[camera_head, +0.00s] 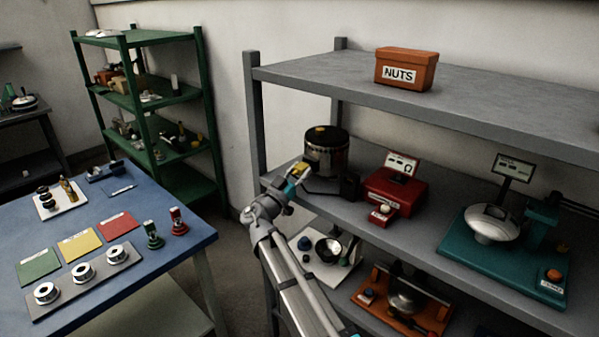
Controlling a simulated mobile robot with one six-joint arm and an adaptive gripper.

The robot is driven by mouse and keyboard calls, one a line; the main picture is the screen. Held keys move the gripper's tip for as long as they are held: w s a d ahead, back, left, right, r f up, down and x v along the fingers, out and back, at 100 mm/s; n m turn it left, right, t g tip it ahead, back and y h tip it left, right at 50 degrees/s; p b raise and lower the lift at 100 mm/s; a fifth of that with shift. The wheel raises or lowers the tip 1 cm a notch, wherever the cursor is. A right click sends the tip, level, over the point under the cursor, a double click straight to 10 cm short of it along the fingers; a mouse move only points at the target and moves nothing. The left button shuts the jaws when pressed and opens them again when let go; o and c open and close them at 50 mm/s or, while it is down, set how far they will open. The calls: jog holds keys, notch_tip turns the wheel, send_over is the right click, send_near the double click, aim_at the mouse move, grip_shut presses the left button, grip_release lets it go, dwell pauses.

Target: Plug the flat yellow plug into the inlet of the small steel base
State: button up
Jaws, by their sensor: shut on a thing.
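My gripper (293,183) is at the left end of the grey rack's middle shelf, shut on the flat yellow plug (301,168). The plug is small in view and partly covered by the fingers. Just behind and to the right of it stands a round, shiny dark steel drum (327,158) with a yellow spot on its top; it looks like the small steel base. Its inlet cannot be made out. The plug overlaps the drum's lower left side in the picture; I cannot tell whether they touch.
An orange NUTS bin (406,70) sits on the top shelf. The lower shelf holds more units. A blue table (190,240) stands left.

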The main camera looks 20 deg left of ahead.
jog(key=shift+w+d, duration=0.1)
jog(key=shift+w, duration=0.25)
jog(key=shift+s, duration=0.35)
jog(key=shift+s+a, duration=0.25)
jog(key=shift+s, duration=0.1)
jog(key=shift+s+a, duration=0.1)
jog(key=shift+s, duration=0.05)
dwell(1.6)
jog(key=shift+w+d, duration=0.2)
jog(key=shift+w, duration=0.3)
jog(key=shift+w+d, duration=0.15)
jog(key=shift+w, duration=0.35)
dwell(0.5)
jog(key=o, duration=1.2)
jog(key=shift+s, duration=0.1)
jog(key=s+a, duration=0.3)
jog(key=s, duration=0.4)
jog(key=shift+s, duration=0.35)
